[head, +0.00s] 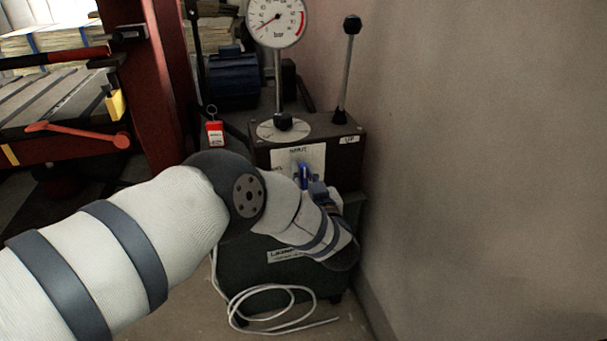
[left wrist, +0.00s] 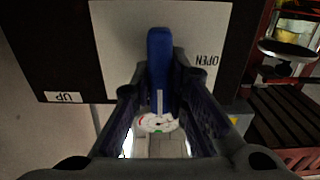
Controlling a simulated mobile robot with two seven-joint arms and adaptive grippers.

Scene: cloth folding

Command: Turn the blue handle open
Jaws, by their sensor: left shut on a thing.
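The blue handle (head: 304,171) shows in the head view in front of a white label sheet (head: 290,157) on the dark machine box. In the left wrist view the blue handle (left wrist: 160,48) stands lengthwise between the dark fingers. My left gripper (left wrist: 158,88) is shut on the handle, one finger on each side. In the head view my left gripper (head: 318,188) is mostly hidden by my wrist. The word OPEN (left wrist: 206,60) appears upside down on the sheet, right of the handle. My right gripper is in neither view.
A pressure gauge (head: 277,17) and an upright black-knobbed lever (head: 348,62) rise from the machine top. A red tag (head: 214,132) is to the left. A bare wall (head: 480,150) stands close on the right. A white cable (head: 265,295) coils on the floor.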

